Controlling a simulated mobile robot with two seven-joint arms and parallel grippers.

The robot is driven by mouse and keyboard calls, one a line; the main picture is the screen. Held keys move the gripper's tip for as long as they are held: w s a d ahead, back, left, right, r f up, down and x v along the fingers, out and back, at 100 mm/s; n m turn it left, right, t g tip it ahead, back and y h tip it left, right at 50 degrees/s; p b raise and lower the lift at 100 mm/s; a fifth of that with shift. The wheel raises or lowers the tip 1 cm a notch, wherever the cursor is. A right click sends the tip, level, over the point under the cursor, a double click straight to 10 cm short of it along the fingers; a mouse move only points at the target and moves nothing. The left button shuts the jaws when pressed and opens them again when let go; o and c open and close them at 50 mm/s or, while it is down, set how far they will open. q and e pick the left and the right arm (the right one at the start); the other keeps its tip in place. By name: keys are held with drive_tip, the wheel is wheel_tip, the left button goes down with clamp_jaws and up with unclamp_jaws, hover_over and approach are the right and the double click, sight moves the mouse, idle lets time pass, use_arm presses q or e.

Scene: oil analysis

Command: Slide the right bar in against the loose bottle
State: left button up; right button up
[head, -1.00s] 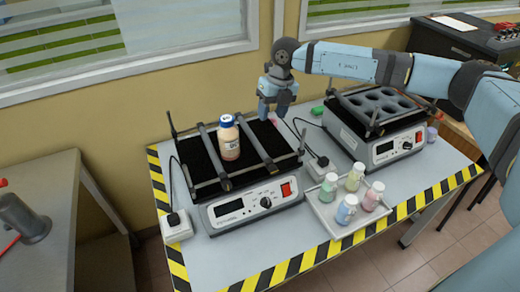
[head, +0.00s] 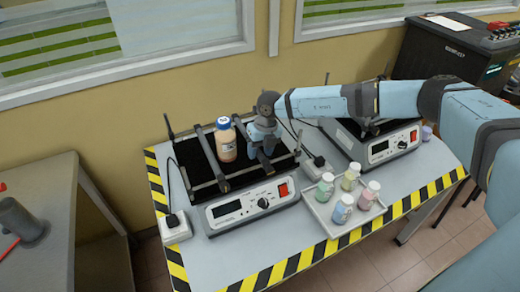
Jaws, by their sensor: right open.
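The loose bottle (head: 226,146), peach-coloured with a blue cap and a white label, stands upright on the black platform of the left shaker (head: 236,207). It stands just right of the left bar (head: 209,156). The right bar (head: 266,167) runs front to back on the bottle's other side. Much of it is hidden by my right gripper (head: 265,149). That gripper points down at the bar, right of the bottle, and is open. I cannot tell whether its fingers touch the bar, or whether bar and bottle touch. My left gripper is not in view.
A tray (head: 327,224) with several small capped bottles stands right of the shaker's front. A second shaker (head: 379,148) stands behind it, partly covered by my right arm. A power socket (head: 176,228) with a cable sits at front left. Upright posts rise at the platform's back.

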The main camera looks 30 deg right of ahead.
drive_tip(key=c, duration=0.9)
drive_tip(key=a, duration=0.5)
drive_tip(key=shift+w+a, duration=0.15)
drive_tip(key=o, duration=0.9)
